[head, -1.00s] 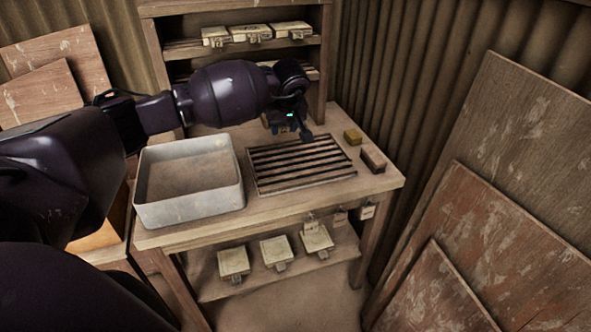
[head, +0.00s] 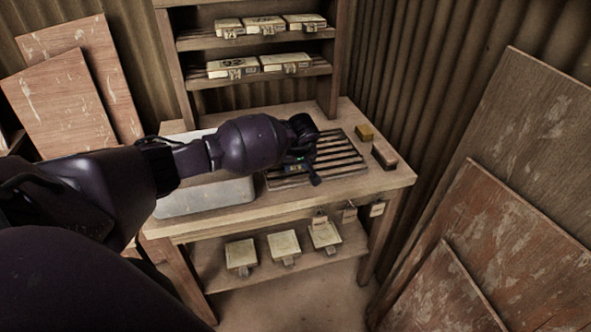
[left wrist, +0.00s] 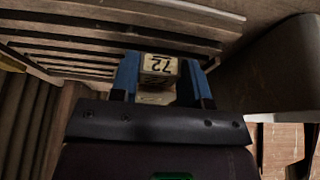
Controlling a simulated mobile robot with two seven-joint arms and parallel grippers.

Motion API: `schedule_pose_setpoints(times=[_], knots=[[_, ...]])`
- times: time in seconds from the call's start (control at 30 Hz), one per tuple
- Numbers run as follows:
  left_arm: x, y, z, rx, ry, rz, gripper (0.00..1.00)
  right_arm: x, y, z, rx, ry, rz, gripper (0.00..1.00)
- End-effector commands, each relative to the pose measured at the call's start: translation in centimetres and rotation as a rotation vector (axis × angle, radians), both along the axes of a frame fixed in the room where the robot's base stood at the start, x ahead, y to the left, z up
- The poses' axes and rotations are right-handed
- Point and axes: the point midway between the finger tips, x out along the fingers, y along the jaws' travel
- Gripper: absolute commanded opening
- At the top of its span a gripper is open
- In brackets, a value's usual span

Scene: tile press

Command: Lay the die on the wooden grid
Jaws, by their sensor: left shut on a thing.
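My left gripper (head: 308,172) is over the wooden grid (head: 345,163), near its front left part, and points down. In the left wrist view, the gripper (left wrist: 158,78) is shut on a cream die (left wrist: 158,64) marked 72, held between its blue fingers. The slats of the grid (left wrist: 75,35) show beyond the die. In the head view the die is hidden behind the gripper. I cannot tell whether the die touches the slats. My right gripper is not in view.
A grey metal tray (head: 215,197) stands left of the grid, partly behind my arm. A yellow block (head: 365,132) and a brown brush-like block (head: 384,158) lie to the right. Other dies sit on the rear shelves (head: 236,68) and the lower shelf (head: 283,247).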

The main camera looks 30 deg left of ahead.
Motion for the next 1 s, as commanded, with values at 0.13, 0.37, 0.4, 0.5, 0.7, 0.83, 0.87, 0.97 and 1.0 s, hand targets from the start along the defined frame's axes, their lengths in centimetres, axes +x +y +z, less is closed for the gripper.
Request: schedule_pose_setpoints(times=[0.13,0.37,0.4,0.5,0.7,0.83,0.87,0.97,1.0], knots=[[0.0,0.0,-2.1,-0.001,0.001,0.000,0.05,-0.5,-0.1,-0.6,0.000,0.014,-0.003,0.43],[0.1,0.0,-2.3,0.000,-0.003,-0.001,0.05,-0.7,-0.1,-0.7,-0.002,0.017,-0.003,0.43],[0.1,0.0,-2.3,0.000,-0.003,-0.001,0.05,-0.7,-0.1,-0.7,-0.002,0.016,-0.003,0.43],[0.1,0.0,-2.5,0.001,-0.002,-0.001,0.05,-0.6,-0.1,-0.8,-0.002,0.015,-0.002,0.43],[0.0,0.0,-2.7,0.000,0.000,0.000,0.61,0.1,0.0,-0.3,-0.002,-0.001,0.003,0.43],[0.0,0.0,-2.7,-0.001,-0.001,0.000,0.68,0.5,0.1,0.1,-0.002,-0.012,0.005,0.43],[0.0,0.0,-2.7,0.000,0.000,0.000,0.68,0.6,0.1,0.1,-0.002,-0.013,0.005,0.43],[0.0,0.0,-2.7,0.000,0.000,0.000,0.68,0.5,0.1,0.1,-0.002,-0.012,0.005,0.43],[0.0,0.0,-2.6,-0.001,-0.001,0.000,0.68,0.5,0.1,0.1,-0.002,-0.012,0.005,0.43]])
